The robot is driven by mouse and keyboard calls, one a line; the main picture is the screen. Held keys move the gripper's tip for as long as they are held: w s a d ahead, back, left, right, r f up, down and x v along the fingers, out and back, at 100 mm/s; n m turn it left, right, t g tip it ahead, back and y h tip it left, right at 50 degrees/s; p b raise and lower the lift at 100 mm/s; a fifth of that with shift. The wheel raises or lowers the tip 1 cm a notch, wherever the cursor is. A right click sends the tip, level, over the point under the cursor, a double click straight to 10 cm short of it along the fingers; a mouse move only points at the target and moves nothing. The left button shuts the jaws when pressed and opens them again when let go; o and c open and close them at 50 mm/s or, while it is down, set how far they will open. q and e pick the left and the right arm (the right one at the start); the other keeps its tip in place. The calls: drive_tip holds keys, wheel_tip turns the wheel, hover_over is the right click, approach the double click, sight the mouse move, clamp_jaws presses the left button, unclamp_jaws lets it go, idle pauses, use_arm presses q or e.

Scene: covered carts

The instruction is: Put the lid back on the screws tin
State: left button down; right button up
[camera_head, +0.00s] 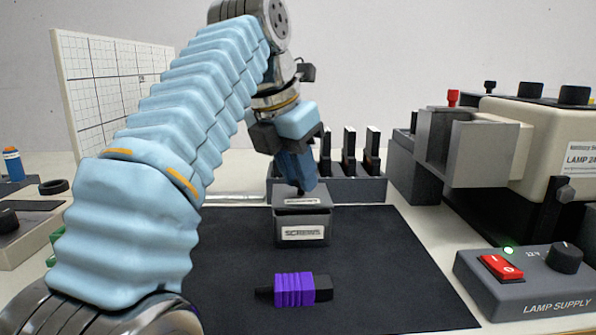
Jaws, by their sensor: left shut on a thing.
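The dark grey screws tin (302,235), with a white SCREWS label on its front, stands on the black mat. Its grey lid (318,203), with a small label on top, is at the tin's mouth and looks about level. I cannot tell whether it is fully seated or slightly above the rim. My left gripper (300,188) reaches down from above and is shut on the lid's small knob, which the fingers mostly hide. My right gripper is not in view.
A purple ribbed object with black ends (293,290) lies on the mat (390,275) in front of the tin. A dark slotted rack (350,188) stands behind. The lamp supply box (530,285) and a beige lamp housing (540,140) are at right. The mat's right part is clear.

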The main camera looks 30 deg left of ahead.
use_arm(q)
drive_tip(key=shift+f+b, duration=0.2)
drive_tip(key=shift+b, duration=0.3)
idle(1.1)
idle(0.3)
drive_tip(key=shift+c, duration=2.2)
unclamp_jaws()
drive_tip(key=shift+r, duration=0.1)
drive_tip(key=shift+r+p, duration=3.05)
drive_tip(key=shift+r, duration=0.45)
drive_tip(key=shift+c, duration=0.2)
clamp_jaws()
